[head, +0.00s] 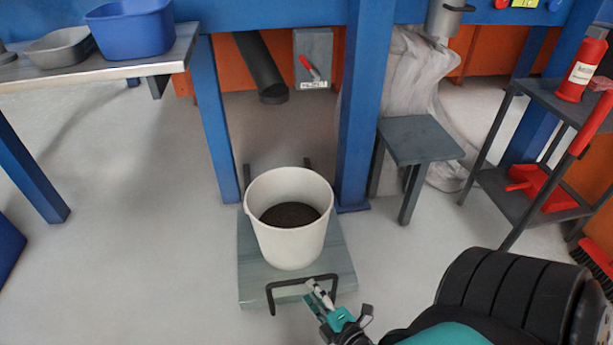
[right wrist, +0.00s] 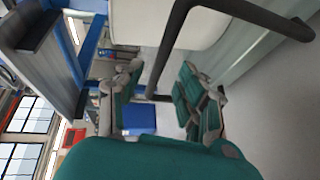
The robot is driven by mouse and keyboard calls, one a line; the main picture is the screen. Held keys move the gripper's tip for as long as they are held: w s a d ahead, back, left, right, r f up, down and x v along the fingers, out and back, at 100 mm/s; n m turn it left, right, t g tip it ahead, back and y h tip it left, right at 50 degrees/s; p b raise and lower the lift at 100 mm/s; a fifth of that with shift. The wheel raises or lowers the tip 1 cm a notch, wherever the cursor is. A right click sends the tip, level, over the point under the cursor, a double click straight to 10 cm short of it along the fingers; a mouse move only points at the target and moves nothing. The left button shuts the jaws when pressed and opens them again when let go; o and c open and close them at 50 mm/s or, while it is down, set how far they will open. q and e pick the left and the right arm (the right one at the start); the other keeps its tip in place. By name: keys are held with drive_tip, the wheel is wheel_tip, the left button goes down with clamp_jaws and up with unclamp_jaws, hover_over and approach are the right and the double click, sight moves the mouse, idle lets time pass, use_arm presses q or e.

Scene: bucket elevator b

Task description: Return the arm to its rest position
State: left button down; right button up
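My right gripper (head: 315,294) is in the lower middle of the head view, close to the black handle (head: 286,283) of a grey-green platform. In the right wrist view its two fingers (right wrist: 160,82) are spread apart. The black handle (right wrist: 168,45) crosses in front of the fingers there, and part of it shows in the gap between them. I cannot tell whether a finger touches it. My right arm reaches in from the lower right of the head view. My left gripper is not in view.
A white bucket (head: 288,247) with dark material stands on the platform (head: 256,285) between blue posts. A grey stool (head: 420,139) and a shelf rack (head: 497,190) with a fire extinguisher (head: 583,68) stand right. A bench (head: 140,66) with a blue tub (head: 131,28) is upper left.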

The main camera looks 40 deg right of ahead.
drive_tip(key=shift+v, duration=1.2)
